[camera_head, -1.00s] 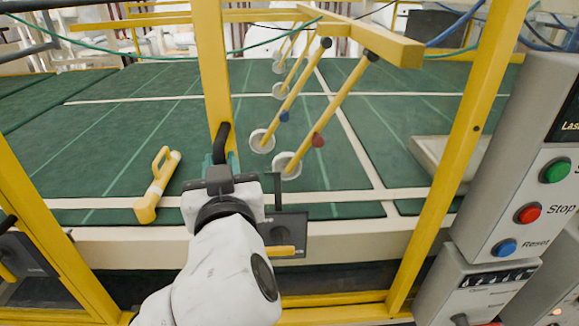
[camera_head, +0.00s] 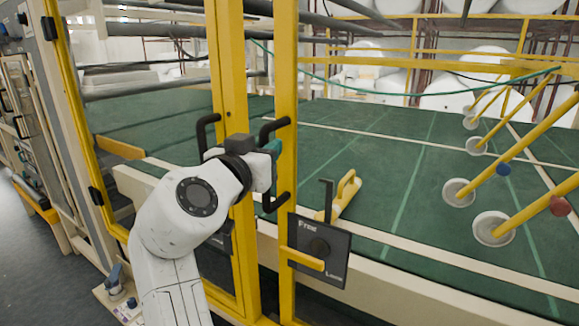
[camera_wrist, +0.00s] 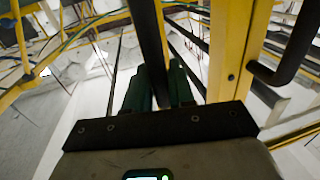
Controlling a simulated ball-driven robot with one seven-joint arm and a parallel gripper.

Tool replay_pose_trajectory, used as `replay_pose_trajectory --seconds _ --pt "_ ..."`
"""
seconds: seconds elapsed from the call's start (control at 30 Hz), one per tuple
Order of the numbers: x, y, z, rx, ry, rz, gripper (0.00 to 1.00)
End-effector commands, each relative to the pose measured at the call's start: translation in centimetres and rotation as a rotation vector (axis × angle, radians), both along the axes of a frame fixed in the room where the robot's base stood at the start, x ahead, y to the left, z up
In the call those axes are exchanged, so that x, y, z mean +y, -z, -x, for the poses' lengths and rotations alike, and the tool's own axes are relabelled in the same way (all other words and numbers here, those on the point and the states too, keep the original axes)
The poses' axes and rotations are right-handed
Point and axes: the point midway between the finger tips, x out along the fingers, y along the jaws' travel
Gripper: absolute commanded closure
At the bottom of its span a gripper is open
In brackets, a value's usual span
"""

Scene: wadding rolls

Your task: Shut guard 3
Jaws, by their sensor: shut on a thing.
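My gripper (camera_head: 268,160) is shut on a black bar handle (camera_head: 276,204) of a yellow guard post (camera_head: 287,90). In the wrist view, the green-padded fingers (camera_wrist: 160,85) sit around the black handle (camera_wrist: 148,40). A dark latch plate (camera_head: 318,250) marked Free and Lock, with a yellow lever, is beside this post at its lower right. A second yellow post (camera_head: 228,75) with its own black handle (camera_head: 206,128) stands just to the left, with a narrow gap between them. No guard number is readable.
A yellow handled tool (camera_head: 342,195) lies on the green bed (camera_head: 400,160) behind the guard line. Yellow rods with round white ends (camera_head: 494,228) reach over the bed at right. Another yellow frame (camera_head: 75,120) stands at left. Grey floor (camera_head: 50,270) is open at lower left.

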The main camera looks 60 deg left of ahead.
Motion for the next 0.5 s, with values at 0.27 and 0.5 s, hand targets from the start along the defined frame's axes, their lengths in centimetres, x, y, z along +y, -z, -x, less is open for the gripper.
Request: replay_pose_trajectory --seconds 0.27,0.5 --pt "1.4 0.2 0.9 0.002 0.001 0.004 1.0" --pt "1.5 0.2 0.9 0.003 0.001 0.003 1.0"
